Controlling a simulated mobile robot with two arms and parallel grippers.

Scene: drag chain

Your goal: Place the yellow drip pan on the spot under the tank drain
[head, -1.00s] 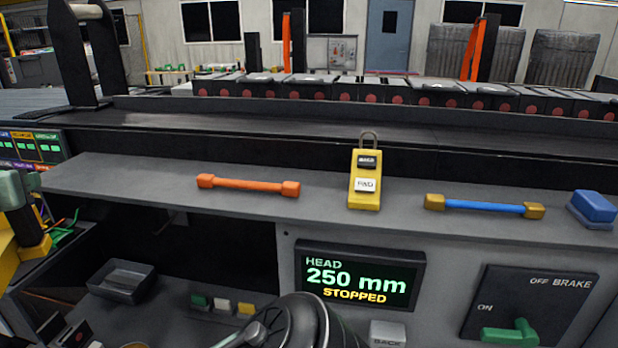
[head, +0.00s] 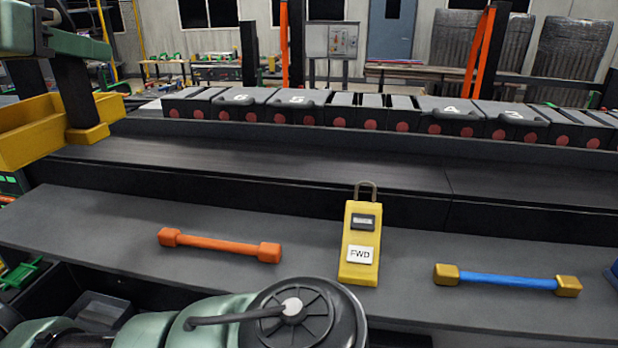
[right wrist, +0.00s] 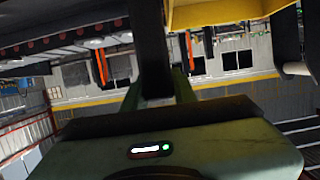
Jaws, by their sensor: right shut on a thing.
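My right gripper (head: 84,118) is at the upper left of the head view, its green body above and dark fingers pointing down. It is shut on the yellow drip pan (head: 30,140), which is held in the air and cut off by the left picture edge. The right wrist view also shows part of the yellow pan (right wrist: 222,12) at the top, beside a dark finger. I cannot make out the tank drain or the spot under it in these views. My left gripper is not in view.
A grey ledge (head: 120,215) holds an orange bar (head: 220,245), a yellow FWD block (head: 361,240) and a blue bar (head: 507,281). Behind it runs a dark rail with several black chain links (head: 370,108). A dark tray (head: 103,312) lies below the ledge.

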